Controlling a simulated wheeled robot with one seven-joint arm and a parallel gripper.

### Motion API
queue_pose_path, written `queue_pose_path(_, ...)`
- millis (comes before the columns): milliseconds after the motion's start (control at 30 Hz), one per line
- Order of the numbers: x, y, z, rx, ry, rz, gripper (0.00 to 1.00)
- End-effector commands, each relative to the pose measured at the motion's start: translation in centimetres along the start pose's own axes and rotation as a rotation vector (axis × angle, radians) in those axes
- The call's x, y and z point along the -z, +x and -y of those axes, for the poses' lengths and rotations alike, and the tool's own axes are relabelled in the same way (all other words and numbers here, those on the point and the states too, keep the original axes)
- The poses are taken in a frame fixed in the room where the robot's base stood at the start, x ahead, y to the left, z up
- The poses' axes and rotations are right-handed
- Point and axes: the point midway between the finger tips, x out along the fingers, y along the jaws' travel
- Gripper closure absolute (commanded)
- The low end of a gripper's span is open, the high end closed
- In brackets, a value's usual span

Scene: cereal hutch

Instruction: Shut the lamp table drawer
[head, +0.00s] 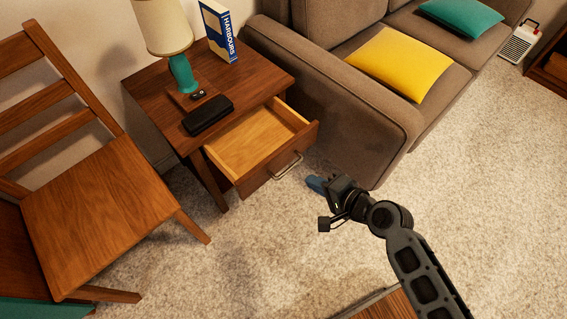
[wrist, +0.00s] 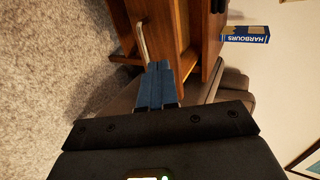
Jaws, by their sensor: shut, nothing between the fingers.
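The lamp table (head: 262,75) is dark wood, and its drawer (head: 243,143) is pulled well out and looks empty. A metal bar handle (head: 287,165) is on the drawer front (head: 258,170). My gripper (head: 312,182) is shut and empty, just right of the handle in the head view. In the wrist view the blue fingertips (wrist: 159,68) are together, close to the handle (wrist: 143,40) and the drawer front (wrist: 161,22). I cannot tell whether they touch it.
On the table stand a teal lamp (head: 182,72), a dark case (head: 208,116), a small remote or key (head: 198,95) and a book (head: 218,32). A wooden chair (head: 95,200) is at left, a brown sofa (head: 335,105) at right. The carpet (head: 230,270) in front is clear.

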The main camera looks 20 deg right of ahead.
Motion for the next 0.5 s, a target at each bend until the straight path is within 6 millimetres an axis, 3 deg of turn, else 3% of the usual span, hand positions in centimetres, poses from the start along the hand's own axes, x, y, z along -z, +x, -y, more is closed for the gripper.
queue_pose_path(500, 0.0, 9.4, 0.0, 0.001, -0.004, 0.0, 1.0)
